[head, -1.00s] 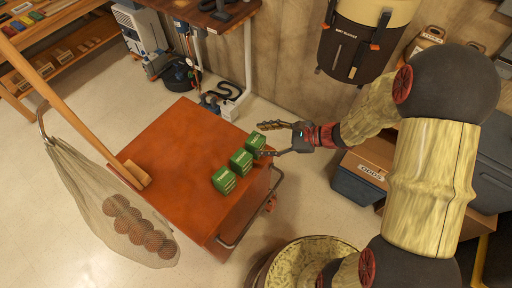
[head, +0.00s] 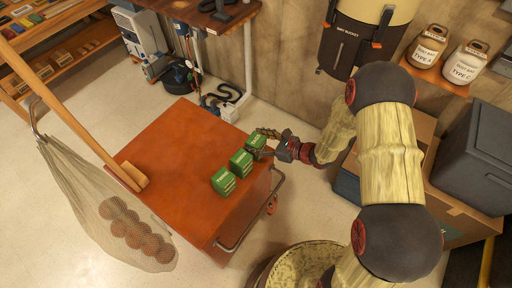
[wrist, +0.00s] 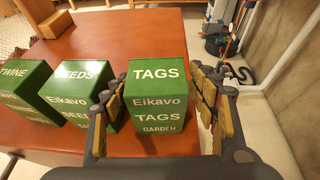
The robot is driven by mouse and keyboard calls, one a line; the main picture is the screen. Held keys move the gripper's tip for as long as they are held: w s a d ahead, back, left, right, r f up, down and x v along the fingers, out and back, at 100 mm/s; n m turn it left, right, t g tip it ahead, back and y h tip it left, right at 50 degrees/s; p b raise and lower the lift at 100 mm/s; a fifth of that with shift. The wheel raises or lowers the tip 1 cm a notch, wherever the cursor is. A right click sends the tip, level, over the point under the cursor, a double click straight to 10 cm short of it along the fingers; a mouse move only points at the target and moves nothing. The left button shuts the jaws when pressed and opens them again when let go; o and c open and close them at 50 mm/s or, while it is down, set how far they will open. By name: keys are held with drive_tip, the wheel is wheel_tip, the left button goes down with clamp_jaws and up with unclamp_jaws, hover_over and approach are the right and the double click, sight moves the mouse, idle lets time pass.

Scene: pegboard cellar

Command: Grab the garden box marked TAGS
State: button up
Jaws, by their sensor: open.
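The green TAGS box (wrist: 157,98), marked "Eikavo TAGS GARDEN", stands upright on the orange cart top (head: 175,150). In the head view it is the far right box (head: 256,142) of a row of three. My gripper (wrist: 160,112) is open, with one finger on each side of the TAGS box in the wrist view. The left finger is in the gap between it and the SEEDS box (wrist: 75,87). I cannot tell whether either finger touches. The TWINE box (wrist: 25,88) stands left of SEEDS. In the head view my gripper (head: 268,142) reaches the TAGS box from the right.
The cart's metal handle (head: 255,222) runs along its front right edge. A net bag of brown balls (head: 125,225) hangs at the left by a wooden pole (head: 75,120). A cardboard box (head: 455,210) and a grey bin (head: 478,150) stand at right. The cart's left half is mostly clear.

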drive_tip(key=x, duration=0.2)
drive_tip(key=b+x, duration=0.1)
drive_tip(key=x, duration=0.1)
drive_tip(key=shift+s+f, duration=0.2)
drive_tip(key=shift+s, duration=0.05)
drive_tip(key=shift+w+a, duration=0.3)
drive_tip(key=shift+a, duration=0.05)
drive_tip(key=shift+c, duration=0.3)
drive_tip(key=c, duration=1)
